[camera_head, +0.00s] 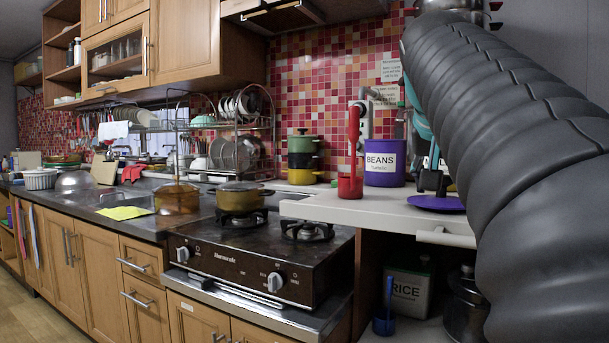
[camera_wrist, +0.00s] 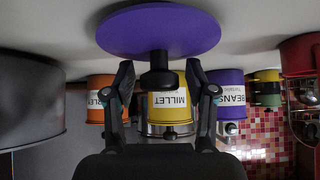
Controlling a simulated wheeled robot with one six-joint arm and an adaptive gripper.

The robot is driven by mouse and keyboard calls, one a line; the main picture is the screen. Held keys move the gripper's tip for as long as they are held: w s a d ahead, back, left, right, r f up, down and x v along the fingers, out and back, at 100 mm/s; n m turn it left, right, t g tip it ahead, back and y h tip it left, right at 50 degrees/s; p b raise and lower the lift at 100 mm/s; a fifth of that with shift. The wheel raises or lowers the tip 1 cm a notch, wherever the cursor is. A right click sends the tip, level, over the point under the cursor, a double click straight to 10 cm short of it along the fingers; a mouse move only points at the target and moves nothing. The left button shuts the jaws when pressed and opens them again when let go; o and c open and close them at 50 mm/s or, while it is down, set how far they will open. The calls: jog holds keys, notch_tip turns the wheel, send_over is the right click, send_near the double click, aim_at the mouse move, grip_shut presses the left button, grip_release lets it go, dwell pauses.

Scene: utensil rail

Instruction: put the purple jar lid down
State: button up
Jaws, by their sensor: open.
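The purple jar lid (camera_head: 436,203) lies flat on the pale counter at the right in the head view. It also shows in the wrist view as a purple disc (camera_wrist: 158,30) with a black knob, against the counter, which appears upside down there. My gripper (camera_wrist: 160,76) is open, with one finger on each side of the knob and a visible gap at both sides. In the head view my gripper (camera_head: 432,178) is just above the lid, mostly hidden behind my arm.
The purple BEANS canister (camera_head: 385,163) and a red container (camera_head: 350,175) stand left of the lid. A yellow MILLET canister (camera_wrist: 170,106) and an orange canister (camera_wrist: 100,92) stand behind it. The stove (camera_head: 260,250) is left of the counter; a RICE canister (camera_head: 408,289) sits below.

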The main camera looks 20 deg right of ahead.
jog(key=shift+r, duration=0.2)
jog(key=v, duration=1.2)
jog(key=shift+s+f, duration=0.1)
jog(key=shift+f, duration=0.05)
dwell(0.8)
